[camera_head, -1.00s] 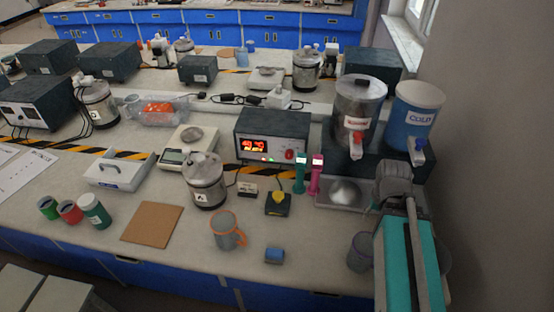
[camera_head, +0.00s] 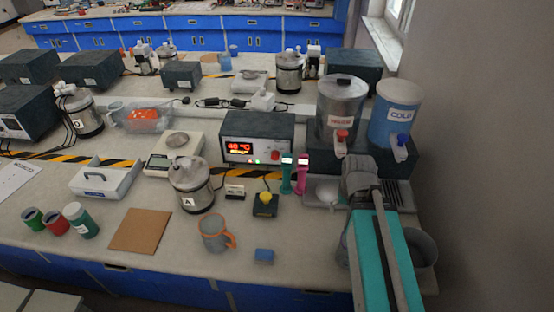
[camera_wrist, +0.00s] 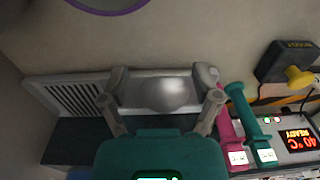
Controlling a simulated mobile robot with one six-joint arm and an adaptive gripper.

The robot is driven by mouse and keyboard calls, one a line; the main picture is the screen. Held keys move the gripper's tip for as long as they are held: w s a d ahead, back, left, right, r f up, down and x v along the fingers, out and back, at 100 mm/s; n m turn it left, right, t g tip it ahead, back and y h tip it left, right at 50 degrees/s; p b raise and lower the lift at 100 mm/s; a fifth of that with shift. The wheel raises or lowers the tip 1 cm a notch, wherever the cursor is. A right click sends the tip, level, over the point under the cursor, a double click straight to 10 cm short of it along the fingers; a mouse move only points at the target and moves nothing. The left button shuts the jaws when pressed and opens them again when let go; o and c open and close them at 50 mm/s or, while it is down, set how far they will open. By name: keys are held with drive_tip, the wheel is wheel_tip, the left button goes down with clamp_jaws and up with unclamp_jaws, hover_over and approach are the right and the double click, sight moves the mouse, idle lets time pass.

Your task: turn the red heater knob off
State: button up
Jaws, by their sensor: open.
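The heater is a dark box with a pale front (camera_head: 235,153) and a lit red display reading about 40 °C. Its red knob (camera_head: 275,156) sits at the right of that front, beside the pink and teal handles. The heater front also shows upside down at the right edge of the wrist view (camera_wrist: 299,160); I cannot make out the knob there. My gripper (camera_wrist: 162,80) is open with nothing held, its fingers spread above the metal tray and round silver dish. In the head view it is right of the heater, its fingers hidden by my arm.
The teal handle (camera_head: 286,178) and pink handle (camera_head: 302,177) stand between the heater and my arm. The hot urn (camera_head: 340,105) and the blue cold dispenser (camera_head: 395,110) stand behind. A yellow-topped black block (camera_head: 265,204) and a kettle marked A (camera_head: 190,187) are in front.

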drive_tip(key=w+a+r+m+t+y+b, duration=0.25)
drive_tip(key=w+a+m+t, duration=0.2)
drive_tip(key=a, duration=0.45)
drive_tip(key=w+a+r+m+t+y+b, duration=0.2)
drive_tip(key=w+a+r+m+t, duration=0.15)
drive_tip(key=w+a+t, duration=0.45)
drive_tip(key=w+a+r+m+t+y+b, duration=0.3)
drive_tip(key=w+a+r, duration=0.1)
drive_tip(key=a, duration=0.7)
drive_tip(key=m+g+h+b, duration=0.2)
drive_tip(key=m+h+b, duration=0.3)
drive_tip(key=m+h, duration=1.1)
approach(274, 157)
drive_tip(key=s+r+m+y, duration=0.2)
drive_tip(key=s+m+y, duration=0.1)
drive_tip(key=s, duration=0.2)
drive_tip(key=shift+w+d, duration=0.1)
drive_tip(key=shift+d, duration=0.2)
drive_tip(key=shift+w, duration=0.1)
drive_tip(key=b+x, duration=0.3)
drive_tip(key=x, duration=1)
drive_tip(key=shift+w+b, duration=0.3)
drive_tip(key=shift+w, duration=0.05)
